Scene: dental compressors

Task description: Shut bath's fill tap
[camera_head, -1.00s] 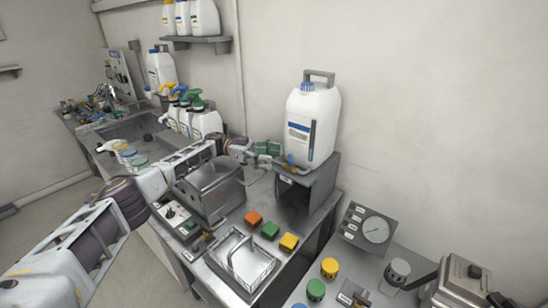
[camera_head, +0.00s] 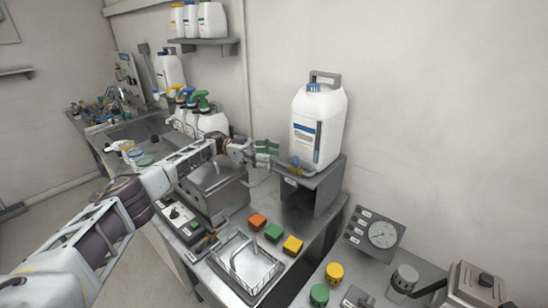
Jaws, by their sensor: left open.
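A white jug (camera_head: 319,125) with a blue cap and a blue label stands on a grey metal stand (camera_head: 312,195). The metal bath (camera_head: 213,185), a lidded steel box, stands on the bench left of the stand. My left arm reaches over the bath. My left gripper (camera_head: 267,150), with green pads at its fingers, is open and empty, just left of the tap and apart from it. Whether the tap is open is too small to tell. My right gripper is not in view.
A wire basket (camera_head: 238,247) and orange, green and yellow blocks (camera_head: 274,232) lie on the bench in front. Spray bottles (camera_head: 203,112) stand behind my arm. A gauge box (camera_head: 375,234) stands at the right. The wall is close behind the jug.

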